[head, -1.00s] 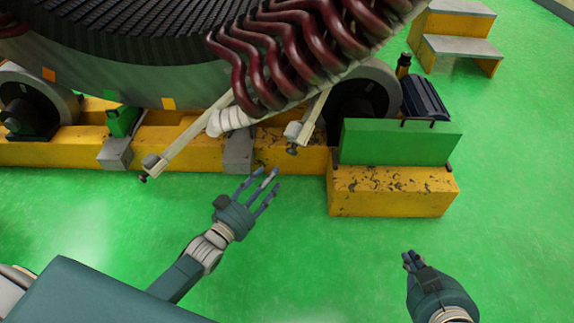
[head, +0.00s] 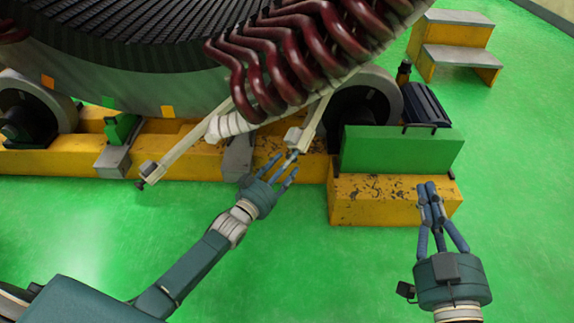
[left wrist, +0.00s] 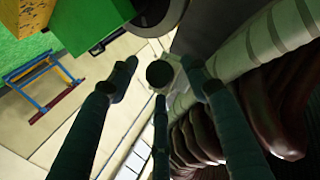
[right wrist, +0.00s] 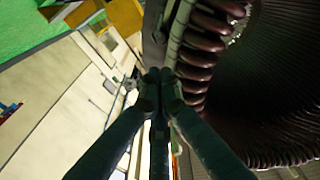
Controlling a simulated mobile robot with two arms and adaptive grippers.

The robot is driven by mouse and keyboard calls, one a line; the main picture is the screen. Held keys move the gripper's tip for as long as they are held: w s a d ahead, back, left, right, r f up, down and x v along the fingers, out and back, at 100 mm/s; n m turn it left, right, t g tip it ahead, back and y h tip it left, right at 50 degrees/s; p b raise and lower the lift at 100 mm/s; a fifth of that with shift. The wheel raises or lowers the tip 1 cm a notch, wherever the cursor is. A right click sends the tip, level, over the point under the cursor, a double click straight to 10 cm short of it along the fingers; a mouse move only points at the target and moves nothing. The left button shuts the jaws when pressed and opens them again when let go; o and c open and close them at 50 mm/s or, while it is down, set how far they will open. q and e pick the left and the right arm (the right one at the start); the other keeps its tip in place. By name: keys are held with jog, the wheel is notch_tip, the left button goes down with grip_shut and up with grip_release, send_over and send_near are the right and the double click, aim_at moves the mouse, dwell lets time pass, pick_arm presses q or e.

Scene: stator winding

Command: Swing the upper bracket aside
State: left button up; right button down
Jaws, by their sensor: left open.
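Two pale bar-like brackets hang below the dark red coils (head: 285,60) of the stator. The right bracket (head: 315,115) ends in a small knob (head: 292,155), and the left bracket (head: 187,145) reaches lower to the left. I cannot tell for certain which one is the upper bracket. My left gripper (head: 287,169) is open at the right bracket's knob. In the left wrist view the round dark knob (left wrist: 160,74) shows between its spread fingertips; contact cannot be told. My right gripper (head: 431,186) is shut and empty, away to the right in front of the yellow block.
A yellow base beam (head: 60,163) with rollers runs under the stator. A green plate (head: 398,150) stands on a worn yellow block (head: 380,200) at the right. Yellow steps (head: 455,45) stand at the back right. The green floor in front is clear.

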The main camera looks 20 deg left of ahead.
aim_at(303, 152)
pick_arm(q)
jog(key=shift+w, duration=0.15)
pick_arm(e)
jog(key=shift+r, duration=0.25)
pick_arm(q)
grip_shut()
pick_arm(e)
jog(key=s+d+f+g+h+p, duration=0.3)
jog(key=f+g, duration=0.4)
jog(key=f, duration=0.7)
pick_arm(q)
jog(key=shift+s+d+r+n+y+p, duration=0.2)
jog(key=shift+s+d+r+p, duration=0.1)
jog(key=shift+d+r, duration=0.25)
jog(key=shift+s+d+r+n+y+p, duration=0.2)
jog(key=shift+s+d+r+p, duration=0.1)
jog(key=shift+d+r, duration=0.2)
jog(key=shift+s+d+r+p, duration=0.25)
jog(key=shift+d+r+p, duration=0.1)
jog(key=shift+p, duration=0.25)
pick_arm(e)
jog(key=s+d+f+g, duration=0.2)
jog(key=s+f+g, duration=0.1)
jog(key=s, duration=0.4)
jog(key=s+d+f+g+h, duration=0.1)
jog(key=s+f+g, duration=0.3)
jog(key=s, duration=0.4)
jog(key=shift+d+f+m, duration=0.4)
jog(key=shift+d+f, duration=0.3)
jog(key=shift+d, duration=0.05)
